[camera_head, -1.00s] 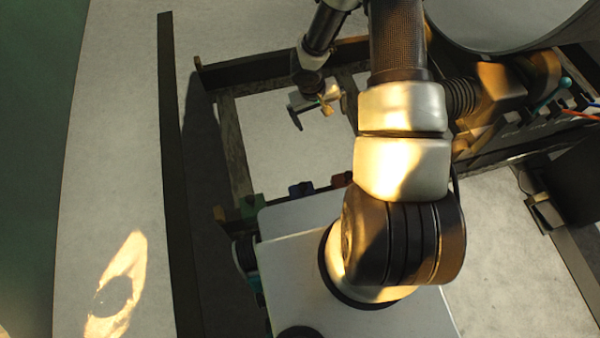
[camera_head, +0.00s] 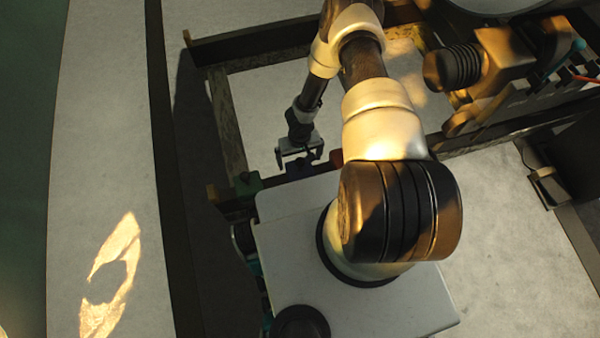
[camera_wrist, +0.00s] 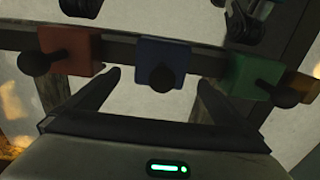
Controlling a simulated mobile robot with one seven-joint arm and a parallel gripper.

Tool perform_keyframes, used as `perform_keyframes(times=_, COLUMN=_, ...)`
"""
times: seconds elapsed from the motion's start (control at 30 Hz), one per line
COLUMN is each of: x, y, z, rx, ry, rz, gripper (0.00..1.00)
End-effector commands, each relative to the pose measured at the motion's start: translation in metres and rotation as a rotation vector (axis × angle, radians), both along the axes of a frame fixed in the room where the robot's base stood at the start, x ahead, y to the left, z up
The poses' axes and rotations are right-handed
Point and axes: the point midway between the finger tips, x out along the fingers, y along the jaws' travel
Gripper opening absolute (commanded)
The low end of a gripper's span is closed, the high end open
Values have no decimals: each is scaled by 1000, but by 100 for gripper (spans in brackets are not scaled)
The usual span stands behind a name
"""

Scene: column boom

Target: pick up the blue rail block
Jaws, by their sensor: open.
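The blue rail block (camera_wrist: 163,60) sits on a dark rail in the wrist view, with a round dark knob on its near face. In the head view the blue block (camera_head: 299,169) is partly hidden by my gripper (camera_head: 298,158). In the wrist view my gripper (camera_wrist: 155,80) is open, its two fingers pointing toward the rail with the blue block between their lines. The fingertips look just short of the block; I cannot tell the exact gap. Nothing is held.
A red block (camera_wrist: 70,50) sits on the rail to the left of the blue one, and a green block (camera_wrist: 250,75) to the right. An orange block (camera_wrist: 300,84) is beyond the green. A dark frame beam (camera_head: 255,43) runs behind my arm.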

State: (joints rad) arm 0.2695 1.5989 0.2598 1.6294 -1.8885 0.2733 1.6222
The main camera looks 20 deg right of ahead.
Motion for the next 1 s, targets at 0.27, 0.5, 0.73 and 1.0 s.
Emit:
perform_keyframes(times=0.27, x=-4, y=1, z=-23, rx=0, ry=2, rz=-1, gripper=100)
perform_keyframes(times=0.5, x=-11, y=2, z=-59, rx=-2, ry=0, rz=2, gripper=100)
perform_keyframes(times=0.73, x=-11, y=1, z=-66, rx=-1, ry=0, rz=-1, gripper=100)
perform_keyframes(times=1.0, x=-11, y=2, z=-65, rx=0, ry=0, rz=-1, gripper=76)
